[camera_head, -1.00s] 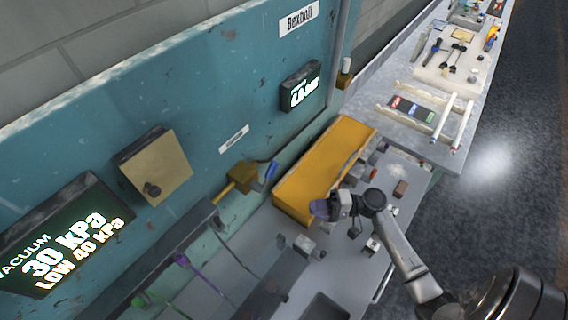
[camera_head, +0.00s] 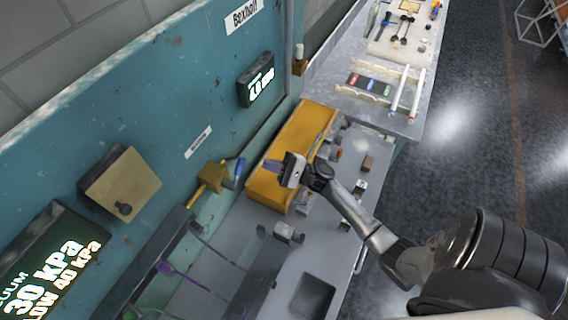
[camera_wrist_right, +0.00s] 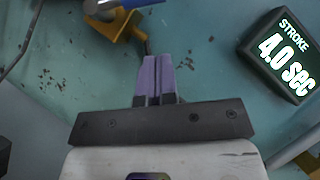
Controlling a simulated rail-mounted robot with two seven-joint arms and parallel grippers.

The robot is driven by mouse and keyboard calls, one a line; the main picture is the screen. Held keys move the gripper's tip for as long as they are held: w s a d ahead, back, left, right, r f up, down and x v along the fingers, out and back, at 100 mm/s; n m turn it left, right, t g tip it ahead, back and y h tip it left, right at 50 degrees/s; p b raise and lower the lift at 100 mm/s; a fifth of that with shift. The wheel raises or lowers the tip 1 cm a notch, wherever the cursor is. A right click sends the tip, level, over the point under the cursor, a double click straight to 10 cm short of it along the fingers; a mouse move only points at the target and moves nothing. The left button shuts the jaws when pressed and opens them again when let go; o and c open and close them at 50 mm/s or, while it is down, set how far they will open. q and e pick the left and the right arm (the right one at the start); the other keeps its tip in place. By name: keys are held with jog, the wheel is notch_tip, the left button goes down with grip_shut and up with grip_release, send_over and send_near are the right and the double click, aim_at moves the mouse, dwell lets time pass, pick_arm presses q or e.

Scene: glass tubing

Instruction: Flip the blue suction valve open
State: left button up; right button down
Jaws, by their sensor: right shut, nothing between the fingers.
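The valve has a yellow body (camera_head: 209,178) on the teal wall panel and a blue handle (camera_head: 239,171) on its right side. In the right wrist view, the blue handle (camera_wrist_right: 141,3) is cut off by the top edge, with the yellow body (camera_wrist_right: 118,24) just below it. My right gripper (camera_head: 271,166) has purple fingers and is shut and empty, a little right of the blue handle. In the wrist view its fingertips (camera_wrist_right: 157,60) point up towards the valve, with a gap between them. My left gripper is not in view.
A yellow box (camera_head: 300,140) stands behind and beside my right gripper. A vacuum display (camera_head: 55,265) reads 30 kPa, and a stroke display (camera_wrist_right: 283,55) reads 4.0 sec. Purple and green lines run along the bench below the valve.

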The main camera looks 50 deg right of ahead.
jog(key=a+r+p, duration=0.1)
jog(key=w+a+r+p, duration=0.2)
jog(key=a, duration=0.1)
jog(key=shift+w+a+r, duration=0.1)
jog(key=shift+r, duration=0.2)
jog(key=shift+a, duration=0.1)
